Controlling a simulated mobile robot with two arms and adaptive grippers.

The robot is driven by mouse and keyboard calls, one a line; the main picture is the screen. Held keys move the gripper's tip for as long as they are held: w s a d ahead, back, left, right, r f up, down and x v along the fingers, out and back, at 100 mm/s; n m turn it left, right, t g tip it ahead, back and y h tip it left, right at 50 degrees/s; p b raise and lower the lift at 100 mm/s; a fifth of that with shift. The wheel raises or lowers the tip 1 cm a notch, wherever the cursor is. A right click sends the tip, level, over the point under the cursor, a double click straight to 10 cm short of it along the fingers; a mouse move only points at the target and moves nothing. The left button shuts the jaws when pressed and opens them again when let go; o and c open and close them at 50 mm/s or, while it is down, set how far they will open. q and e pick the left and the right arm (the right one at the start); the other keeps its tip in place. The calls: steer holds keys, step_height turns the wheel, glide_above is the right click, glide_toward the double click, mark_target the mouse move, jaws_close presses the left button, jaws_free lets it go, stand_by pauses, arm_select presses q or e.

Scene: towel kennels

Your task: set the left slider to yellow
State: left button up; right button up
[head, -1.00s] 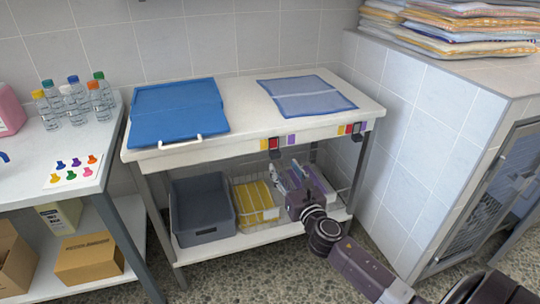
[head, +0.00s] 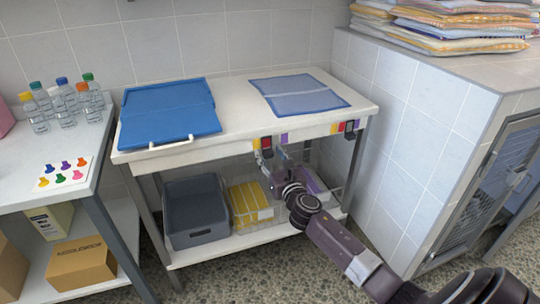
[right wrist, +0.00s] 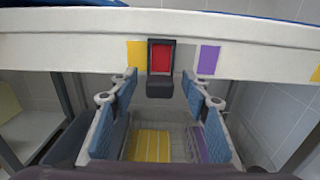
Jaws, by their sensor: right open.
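The left slider (head: 266,146) is a dark frame with a knob on the table's front edge. In the right wrist view, the slider (right wrist: 160,86) frames a red patch (right wrist: 160,57), with a yellow patch (right wrist: 137,55) on its left and a purple patch (right wrist: 208,60) on its right. My right gripper (head: 275,163) is just below the slider in the head view. In the right wrist view, its blue-padded fingers (right wrist: 163,97) are open, one on each side of the knob's lower end; contact cannot be told. My left gripper is not in view.
A second slider (head: 349,129) is farther right on the same edge. Below are a grey bin (head: 195,226), a wire basket with yellow contents (head: 250,203), and the lower shelf (head: 220,250). A tiled block (head: 420,125) stands close on the right.

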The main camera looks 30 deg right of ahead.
steer(key=shift+c, duration=0.4)
jaws_close()
